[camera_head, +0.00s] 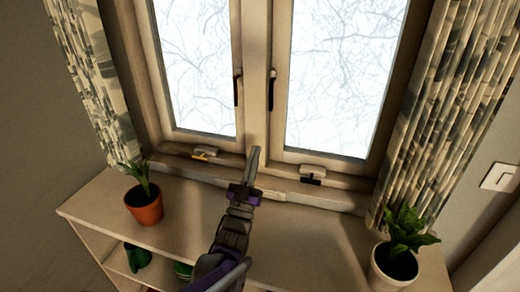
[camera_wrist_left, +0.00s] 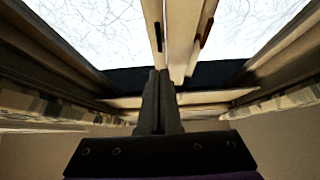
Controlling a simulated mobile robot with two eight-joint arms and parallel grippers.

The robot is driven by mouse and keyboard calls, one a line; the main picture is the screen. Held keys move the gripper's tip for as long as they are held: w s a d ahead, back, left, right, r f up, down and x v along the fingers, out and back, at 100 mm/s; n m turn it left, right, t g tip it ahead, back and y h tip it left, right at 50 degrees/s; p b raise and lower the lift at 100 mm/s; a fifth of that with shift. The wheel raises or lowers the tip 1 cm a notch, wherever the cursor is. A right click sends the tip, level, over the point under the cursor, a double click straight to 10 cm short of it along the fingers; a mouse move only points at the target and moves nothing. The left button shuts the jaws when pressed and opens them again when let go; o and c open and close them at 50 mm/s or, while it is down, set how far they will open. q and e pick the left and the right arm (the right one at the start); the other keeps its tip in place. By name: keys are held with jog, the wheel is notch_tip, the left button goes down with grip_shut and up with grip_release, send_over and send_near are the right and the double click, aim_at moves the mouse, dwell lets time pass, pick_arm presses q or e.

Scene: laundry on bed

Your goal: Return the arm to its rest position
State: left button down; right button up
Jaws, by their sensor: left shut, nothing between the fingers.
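My left gripper (camera_head: 254,165) is raised in front of the window's middle post in the head view, above the shelf. Its fingers are shut with nothing between them. In the left wrist view the shut fingers (camera_wrist_left: 158,100) point at the window, and the two sashes meet just beyond them. The left window sash (camera_head: 180,136) and right window sash (camera_head: 330,152) look shut or nearly so in the head view. Each has a dark handle, the left handle (camera_head: 238,88) and the right handle (camera_head: 271,90). My right gripper is not in either view.
A shelf (camera_head: 190,215) runs below the window. A plant in a terracotta pot (camera_head: 144,206) stands at its left, and a plant in a white pot (camera_head: 392,268) at its right. Patterned curtains (camera_head: 80,55) hang at both sides. A light switch (camera_head: 499,177) is on the right wall.

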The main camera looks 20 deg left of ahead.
pick_arm(q)
jog(key=s+f+g+p, duration=0.2)
jog(key=s+f+g, duration=0.3)
jog(key=s, duration=0.5)
jog(key=s+f+g+p, duration=0.3)
jog(key=s+f+g, duration=0.3)
jog(key=s+g, duration=0.2)
jog(key=s+f+g+y+p, duration=0.1)
jog(key=s+f+g+p, duration=0.2)
jog(key=s+f+g, duration=0.3)
jog(key=s+g, duration=0.1)
jog(key=s, duration=0.4)
jog(key=shift+s+a, duration=0.2)
jog(key=shift+s, duration=0.1)
jog(key=shift+w, duration=0.1)
